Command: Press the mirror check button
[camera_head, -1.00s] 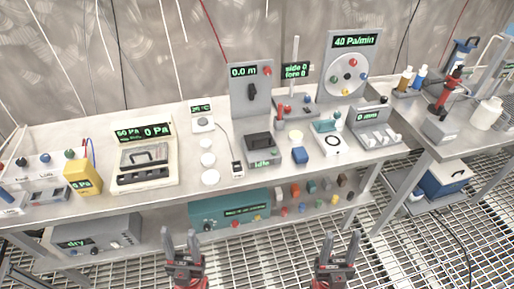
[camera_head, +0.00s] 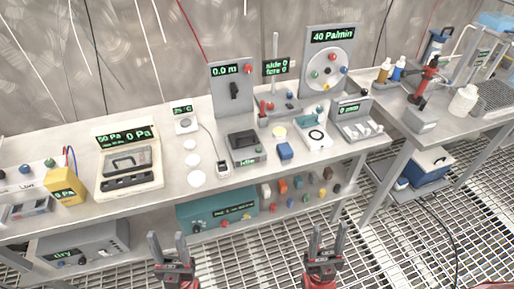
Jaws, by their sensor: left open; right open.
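No label in the head view lets me tell which button is the mirror check button. Round coloured buttons show on the dial panel (camera_head: 328,68) reading "40 Pa/min". A red knob (camera_head: 248,69) is on the grey panel (camera_head: 233,91) reading "0.0 m". A post device (camera_head: 275,69) reading "side" and "fore" has small red pieces at its base. My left gripper (camera_head: 167,240) is open and empty in front of the bench, low in the picture. My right gripper (camera_head: 328,230) is open and empty, further right, also in front of the bench.
The steel bench (camera_head: 235,196) carries a cream pressure case (camera_head: 129,160), a yellow meter (camera_head: 65,187), a blue block (camera_head: 285,151) and a white device (camera_head: 313,138). A teal box (camera_head: 217,211) sits on the lower shelf. A second bench stands right. Grating floor lies below.

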